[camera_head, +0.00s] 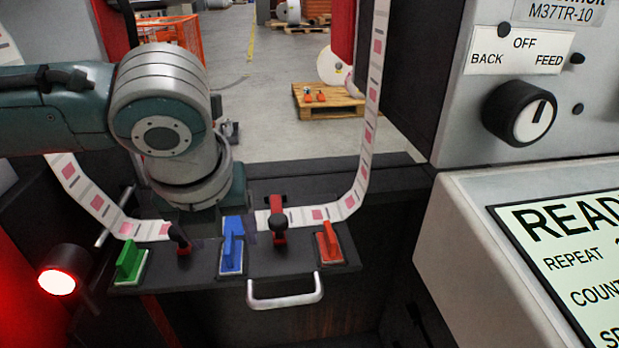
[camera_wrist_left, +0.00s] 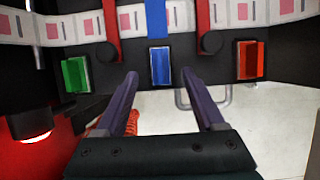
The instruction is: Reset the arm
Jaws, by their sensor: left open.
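My left gripper (camera_wrist_left: 160,74) is open and empty in the left wrist view. Its two dark fingers point at the black splice table (camera_head: 300,262), with the blue paddle (camera_wrist_left: 160,68) showing between the tips. I cannot tell whether they touch anything. In the head view my left arm comes in from the left, and its wrist hides most of the gripper. The blue paddle (camera_head: 231,252) sits mid-table, with a green paddle (camera_head: 128,262) to the left and an orange-red one (camera_head: 329,243) to the right. Two red levers with black knobs (camera_head: 278,226) (camera_head: 181,240) stand between them. My right gripper is not in view.
A printed label web (camera_head: 350,200) crosses the table and rises at both sides. A metal handle (camera_head: 285,298) juts from the table front. A red lamp (camera_head: 57,282) glows at left. A panel with a knob (camera_head: 520,112) and a READY display (camera_head: 570,255) stands right.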

